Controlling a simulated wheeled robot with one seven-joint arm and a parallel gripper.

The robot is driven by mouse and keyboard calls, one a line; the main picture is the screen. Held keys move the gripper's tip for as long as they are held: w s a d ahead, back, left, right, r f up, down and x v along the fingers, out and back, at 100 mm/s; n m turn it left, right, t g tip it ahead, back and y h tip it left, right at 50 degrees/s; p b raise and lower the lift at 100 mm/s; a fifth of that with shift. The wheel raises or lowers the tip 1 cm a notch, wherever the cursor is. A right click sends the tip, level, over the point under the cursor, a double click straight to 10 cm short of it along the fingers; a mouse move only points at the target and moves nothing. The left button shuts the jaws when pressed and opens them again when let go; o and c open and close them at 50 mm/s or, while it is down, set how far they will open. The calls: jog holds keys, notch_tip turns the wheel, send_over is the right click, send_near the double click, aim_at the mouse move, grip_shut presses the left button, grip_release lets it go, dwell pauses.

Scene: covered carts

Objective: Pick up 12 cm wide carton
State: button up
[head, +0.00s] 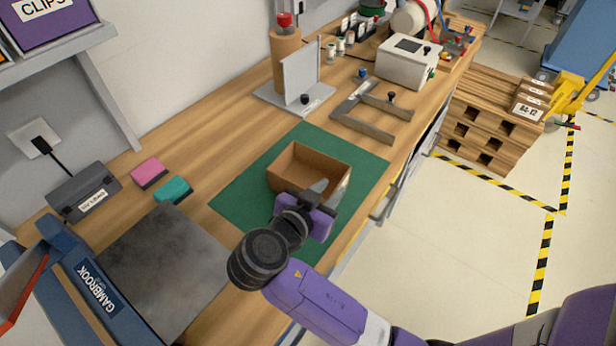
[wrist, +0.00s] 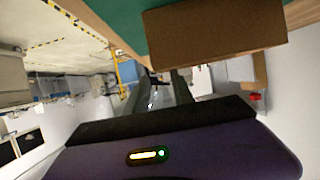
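The carton (head: 292,178) is a brown, open-topped cardboard box on a green mat (head: 240,196) on the wooden bench. Its inside looks empty in the head view. My gripper (head: 330,192) is at its near right side, and the fingers hide part of that end. In the wrist view a plain brown carton wall (wrist: 215,30) fills the upper middle. The two grey fingers (wrist: 157,86) stand apart there with a gap between them, just below the wall's lower edge. I cannot tell whether a finger touches the carton.
A grey metal plate (head: 158,262), a pink block (head: 149,172) and a teal block (head: 172,190) lie left of the mat. A metal square (head: 364,118) and a white box (head: 406,64) are behind it. The bench edge is close on the right.

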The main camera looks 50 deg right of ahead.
aim_at(340, 183)
jog(key=shift+f+p+x, duration=0.2)
jog(key=shift+p+x, duration=0.7)
jog(key=shift+x, duration=1.95)
jog(key=shift+s+a, duration=0.1)
jog(key=shift+a, duration=0.05)
grip_shut()
